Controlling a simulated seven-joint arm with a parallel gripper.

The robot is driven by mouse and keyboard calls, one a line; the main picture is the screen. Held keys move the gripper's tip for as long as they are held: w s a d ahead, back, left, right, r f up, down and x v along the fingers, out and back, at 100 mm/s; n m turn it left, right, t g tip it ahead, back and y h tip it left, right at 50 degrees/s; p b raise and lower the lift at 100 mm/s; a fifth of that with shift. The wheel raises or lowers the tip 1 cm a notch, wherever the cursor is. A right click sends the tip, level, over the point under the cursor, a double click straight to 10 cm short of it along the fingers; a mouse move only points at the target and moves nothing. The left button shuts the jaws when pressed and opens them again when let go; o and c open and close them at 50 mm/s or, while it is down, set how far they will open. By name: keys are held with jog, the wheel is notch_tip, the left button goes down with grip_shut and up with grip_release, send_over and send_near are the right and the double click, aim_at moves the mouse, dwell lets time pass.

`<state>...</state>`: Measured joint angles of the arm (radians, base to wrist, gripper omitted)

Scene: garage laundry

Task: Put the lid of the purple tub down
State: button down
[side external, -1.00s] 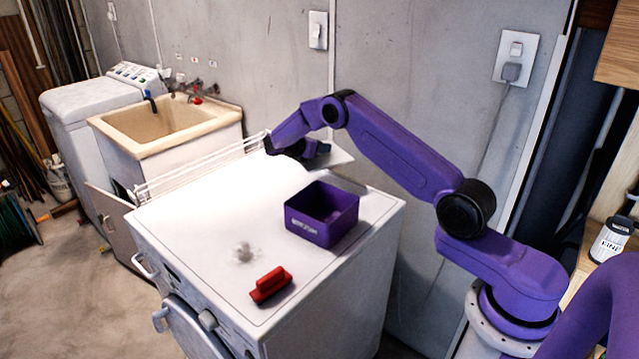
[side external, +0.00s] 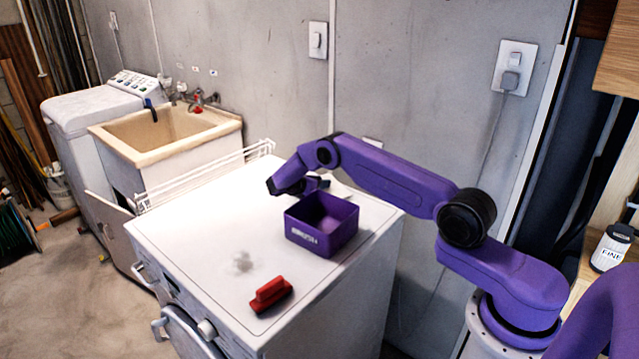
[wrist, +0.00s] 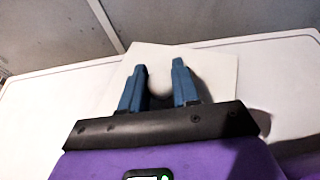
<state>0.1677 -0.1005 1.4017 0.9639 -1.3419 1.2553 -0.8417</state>
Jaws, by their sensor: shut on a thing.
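The purple tub (side external: 309,239) stands upright and open on the white machine top (side external: 195,222). Its lid (wrist: 217,72) is a pale, flat square plate with a rounded white knob (wrist: 159,82), seen in the wrist view. My gripper (wrist: 160,72) is shut on the knob, one blue finger on each side. In the side view my gripper (side external: 322,184) is low behind the tub, near the back of the machine top. The lid is mostly hidden there, and I cannot tell whether it touches the top.
A red brush (side external: 270,294) and a grey smudge (side external: 242,262) lie toward the front of the machine top. A white wire rack (side external: 200,178) runs along its left edge, beside a sink (side external: 165,130). The left middle of the top is clear.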

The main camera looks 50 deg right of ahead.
jog(key=shift+f, duration=0.15)
jog(key=c, duration=0.8)
grip_release()
